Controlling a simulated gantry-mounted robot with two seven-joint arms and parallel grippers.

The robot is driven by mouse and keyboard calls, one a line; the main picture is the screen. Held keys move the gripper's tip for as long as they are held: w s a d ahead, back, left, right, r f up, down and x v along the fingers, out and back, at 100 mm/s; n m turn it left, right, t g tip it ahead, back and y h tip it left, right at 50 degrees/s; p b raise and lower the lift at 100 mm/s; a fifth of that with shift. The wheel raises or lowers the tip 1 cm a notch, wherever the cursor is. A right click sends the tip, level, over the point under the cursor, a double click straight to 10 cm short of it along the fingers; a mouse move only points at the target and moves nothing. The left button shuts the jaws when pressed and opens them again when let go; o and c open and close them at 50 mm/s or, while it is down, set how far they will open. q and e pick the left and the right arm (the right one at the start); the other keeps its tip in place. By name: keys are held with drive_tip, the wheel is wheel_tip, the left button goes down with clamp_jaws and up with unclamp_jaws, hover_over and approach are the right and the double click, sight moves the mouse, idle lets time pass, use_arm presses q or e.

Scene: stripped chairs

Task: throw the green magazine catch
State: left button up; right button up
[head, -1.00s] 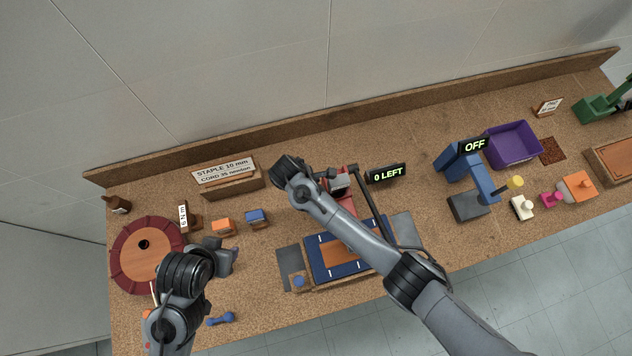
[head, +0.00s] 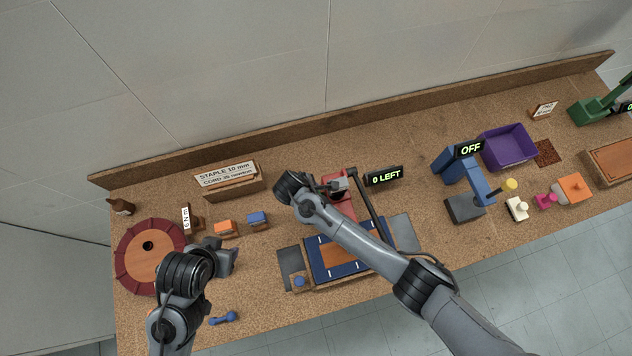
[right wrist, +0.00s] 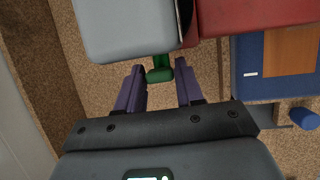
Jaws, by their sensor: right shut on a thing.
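The green magazine catch (right wrist: 159,73) shows in the right wrist view as a small rounded green tab below a grey block of the red machine (right wrist: 250,15). My right gripper (right wrist: 160,84) has its two purple fingers on either side of the catch and is shut on it, though the exact contact is hard to see. In the head view the red machine (head: 341,210) stands behind my right arm, and the catch is hidden there. My left gripper (head: 226,258) hangs over the bench beside the round wooden turntable (head: 135,262); its fingers are too unclear to read.
A blue-framed pad (head: 378,262) lies in front of the machine, with a "0 LEFT" display (head: 384,177) beside it. A blue press (head: 455,165) with an "OFF" display and a purple bin (head: 508,148) stand to the right. Orange (head: 226,228) and blue (head: 257,219) blocks sit left.

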drive_tip(key=shift+s+d+t+y+p, duration=0.3)
drive_tip(key=shift+s+t+p, duration=0.3)
drive_tip(key=shift+t+p, duration=0.45)
use_arm(q)
drive_tip(key=shift+d+r+p, duration=0.2)
drive_tip(key=shift+r+p, duration=0.4)
drive_tip(key=shift+r, duration=1.55)
use_arm(e)
drive_tip(key=shift+s+d+f+m+t+y, duration=0.1)
drive_tip(key=shift+s+f+m+t+y, duration=0.2)
drive_tip(key=shift+t, duration=0.5)
drive_tip(key=shift+s+d+f+m+t+y, duration=0.1)
drive_tip(key=shift+s+f+m+t, duration=0.2)
drive_tip(key=shift+s+t, duration=0.35)
drive_tip(key=shift+w, duration=0.1)
use_arm(q)
drive_tip(key=shift+a, duration=0.1)
use_arm(e)
drive_tip(key=o, duration=1)
drive_tip(key=shift+a, duration=0.1)
drive_tip(key=shift+c, duration=0.2)
use_arm(q)
drive_tip(key=shift+a, duration=0.1)
